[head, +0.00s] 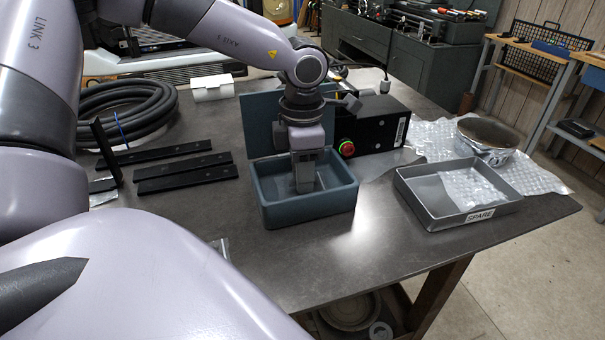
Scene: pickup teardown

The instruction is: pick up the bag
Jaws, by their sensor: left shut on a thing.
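My left gripper (305,184) points straight down into an open blue-grey box (312,213) with its lid (262,124) raised at the back. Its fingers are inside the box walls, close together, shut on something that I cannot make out. A clear plastic bag (462,187) lies in the grey metal tray (424,206) labelled SPARE, to the right of the box. Bits of clear plastic, perhaps bags, also show at the left (103,198) and beside my arm (221,246), partly hidden. My right gripper is not in view.
A black control box (378,125) with a red button stands just behind the blue-grey box. Black bars (186,172) and a coiled hose (127,108) lie at left. Bubble wrap (437,138) and a round foil-wrapped item (487,138) are at back right. The front tabletop (375,256) is clear.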

